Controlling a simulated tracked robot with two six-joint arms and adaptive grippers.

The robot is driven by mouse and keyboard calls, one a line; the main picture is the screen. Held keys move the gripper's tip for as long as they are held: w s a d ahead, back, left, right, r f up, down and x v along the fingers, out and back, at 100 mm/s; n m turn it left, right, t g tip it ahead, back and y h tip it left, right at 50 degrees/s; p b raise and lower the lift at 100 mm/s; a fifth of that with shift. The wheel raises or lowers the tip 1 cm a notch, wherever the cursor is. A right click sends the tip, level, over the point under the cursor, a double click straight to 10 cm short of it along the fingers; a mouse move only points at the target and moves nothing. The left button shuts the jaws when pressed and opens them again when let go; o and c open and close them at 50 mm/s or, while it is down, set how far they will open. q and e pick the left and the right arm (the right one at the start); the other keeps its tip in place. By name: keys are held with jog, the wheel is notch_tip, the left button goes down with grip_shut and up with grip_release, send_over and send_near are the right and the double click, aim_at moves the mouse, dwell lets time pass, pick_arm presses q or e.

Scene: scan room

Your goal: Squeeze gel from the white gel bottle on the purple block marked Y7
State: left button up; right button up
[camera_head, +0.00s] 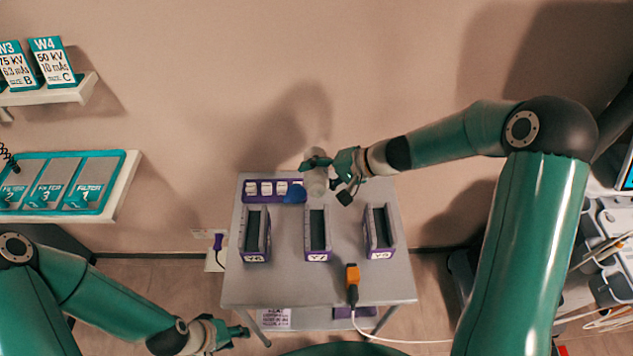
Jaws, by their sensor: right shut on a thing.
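The purple block marked Y7 (318,256) stands in the middle of a row of three on the grey table, with a dark channel along its top. My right gripper (330,169) is shut on the white gel bottle (317,184), which is above the table's back part, just behind the Y7 block. The gripper fingers cover the bottle's middle, and I cannot tell its exact tilt or see any gel. My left gripper (236,333) is low at the front left, away from the blocks. Its fingers are too small to read.
Similar blocks stand left (254,257) and right (381,253) of Y7. A purple tray (250,198) with white pieces and a blue item (295,194) lie at the back left. An orange-topped probe (352,276) with a cable lies in front. The table's (285,285) front left is clear.

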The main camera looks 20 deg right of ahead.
jog(key=shift+w+d+f+n+t+b, duration=0.1)
jog(key=shift+w+f+n+t+b, duration=0.3)
jog(key=shift+b, duration=1.2)
jog(key=shift+w+d+f+n+t+b, duration=0.15)
jog(key=shift+f+t+b, duration=0.4)
jog(key=shift+b, duration=1.05)
jog(key=n+t+b, duration=0.1)
jog(key=b, duration=0.6)
jog(key=n+t+b, duration=0.1)
jog(key=t+b, duration=0.1)
jog(key=b, duration=0.5)
jog(key=shift+s+a+f+n, duration=0.15)
jog(key=shift+s+n, duration=0.05)
jog(key=shift+n, duration=0.15)
jog(key=n+t+b, duration=0.1)
jog(key=b, duration=0.7)
jog(key=s+f+n+t+b, duration=0.1)
jog(key=t+b, duration=0.1)
jog(key=b, duration=0.7)
jog(key=s+n+t+y+b, duration=0.1)
jog(key=n+b, duration=0.1)
jog(key=b, duration=0.7)
jog(key=shift+s+a+f, duration=0.15)
jog(key=shift+a, duration=0.2)
jog(key=shift+s+d+b, duration=0.1)
jog(key=shift+b, duration=0.25)
jog(key=c, duration=0.4)
